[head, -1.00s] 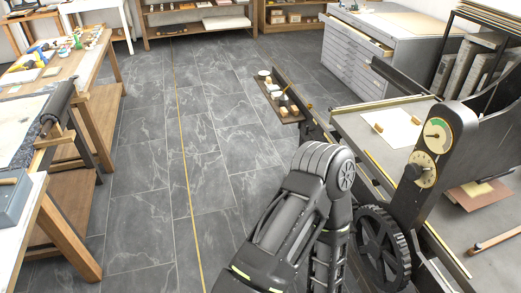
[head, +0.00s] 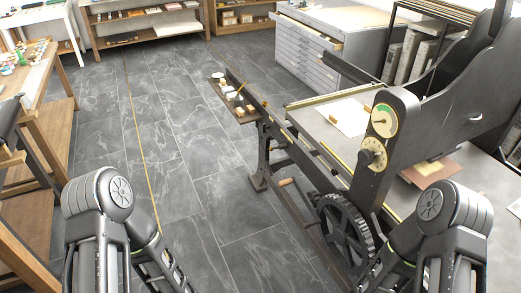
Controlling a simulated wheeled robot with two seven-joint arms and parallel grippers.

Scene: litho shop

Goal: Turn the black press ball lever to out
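The black press (head: 400,135) stands at the right in the head view. A small dark round knob (head: 366,157), which looks like the ball of the lever, shows in front of the cream lower dial (head: 376,152) on its upright. Its shaft is too small and dark to read, so I cannot tell its setting. A green and white gauge (head: 384,120) sits above that dial. My two arms show at the lower left and lower right, both apart from the knob. Neither gripper is in view.
A large spoked black wheel (head: 345,232) is low on the press, close to my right arm. A wooden-handled crank (head: 286,183) juts left from the press. A small shelf (head: 232,103) with pots sticks out beyond it. The tiled floor (head: 200,170) between the left benches and the press is clear.

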